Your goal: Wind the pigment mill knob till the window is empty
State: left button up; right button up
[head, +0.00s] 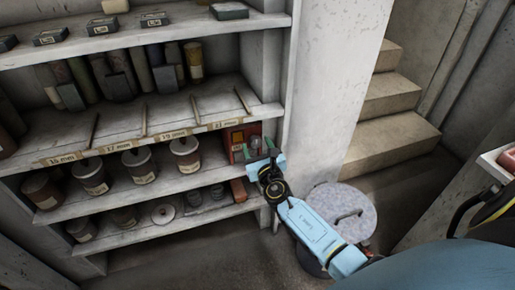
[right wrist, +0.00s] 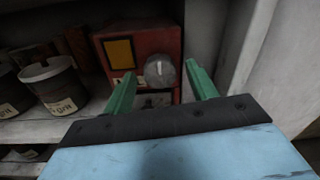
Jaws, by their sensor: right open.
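The pigment mill is a red box (right wrist: 108,70) on the shelf, also visible in the head view (head: 236,137). Its window (right wrist: 120,52) is filled with orange-yellow. The grey round knob (right wrist: 160,70) sits right of the window, with a pale mark pointing up. My right gripper (right wrist: 159,73) is open, its green fingers to the left and right of the knob in the picture. I cannot tell whether they touch it. In the head view the right gripper (head: 263,151) is in front of the mill and hides part of it. My left gripper is not in view.
Lidded jars (head: 186,154) stand left of the mill on the same shelf (head: 112,208). A white wall post (head: 335,80) is close on the right. A round lidded bin (head: 340,200) stands on the floor beneath my right arm. Steps (head: 385,140) rise behind.

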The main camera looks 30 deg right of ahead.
jog(key=c, duration=1)
